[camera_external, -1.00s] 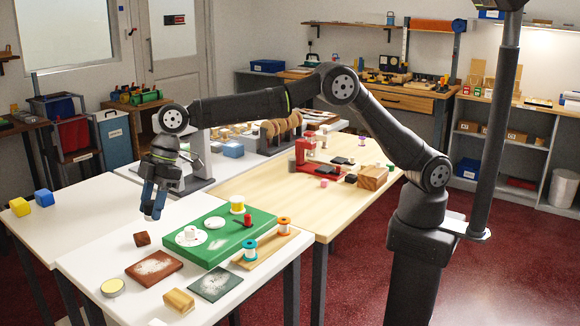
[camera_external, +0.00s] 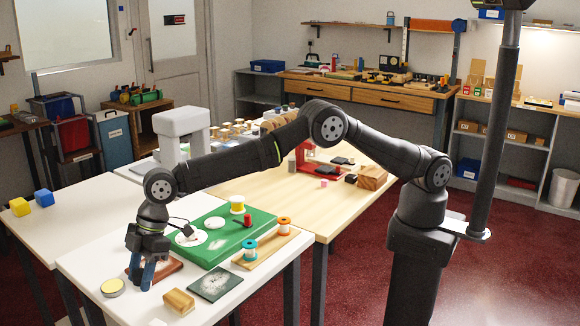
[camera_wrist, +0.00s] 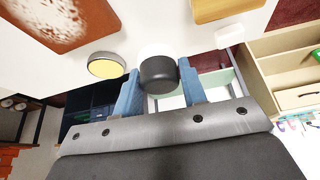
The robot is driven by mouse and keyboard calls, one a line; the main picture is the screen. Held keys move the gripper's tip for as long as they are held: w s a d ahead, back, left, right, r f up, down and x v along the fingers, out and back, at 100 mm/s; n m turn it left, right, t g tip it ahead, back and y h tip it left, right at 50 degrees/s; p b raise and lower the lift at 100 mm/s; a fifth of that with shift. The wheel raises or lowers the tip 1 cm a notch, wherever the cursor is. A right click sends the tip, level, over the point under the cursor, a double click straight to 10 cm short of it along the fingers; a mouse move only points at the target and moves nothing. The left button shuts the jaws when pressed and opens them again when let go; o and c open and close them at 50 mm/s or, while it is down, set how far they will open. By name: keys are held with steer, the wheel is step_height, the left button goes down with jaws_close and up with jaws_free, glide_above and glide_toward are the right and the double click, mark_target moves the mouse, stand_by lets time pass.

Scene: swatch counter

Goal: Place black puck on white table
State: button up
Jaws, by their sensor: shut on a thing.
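My gripper (camera_external: 141,276) is low over the left front part of the near white table (camera_external: 90,262), beside a rust-brown plate. In the wrist view my gripper (camera_wrist: 158,68) has its two blue fingers shut on the black puck (camera_wrist: 158,76). The puck is a short dark cylinder; a pale area shows at its far end. It is hidden in the external view. The wrist view shows the white tabletop (camera_wrist: 125,28) beyond the fingers; I cannot tell whether the puck touches it.
A yellow-topped round tin (camera_external: 113,287) stands close to my fingers. The rust-brown plate (camera_wrist: 62,18), a wooden block (camera_external: 179,301) and a dark speckled plate (camera_external: 215,284) lie nearby.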

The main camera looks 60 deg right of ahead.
steer(key=shift+f, duration=2.05)
steer(key=o, duration=1)
steer(key=shift+f, duration=0.15)
steer(key=shift+c, duration=0.2)
steer(key=v, duration=1.2)
steer(key=shift+a, duration=0.1)
steer(key=x, duration=1.1)
steer(key=shift+a+f, duration=0.2)
steer(key=shift+f, duration=0.05)
steer(key=shift+r, duration=1.35)
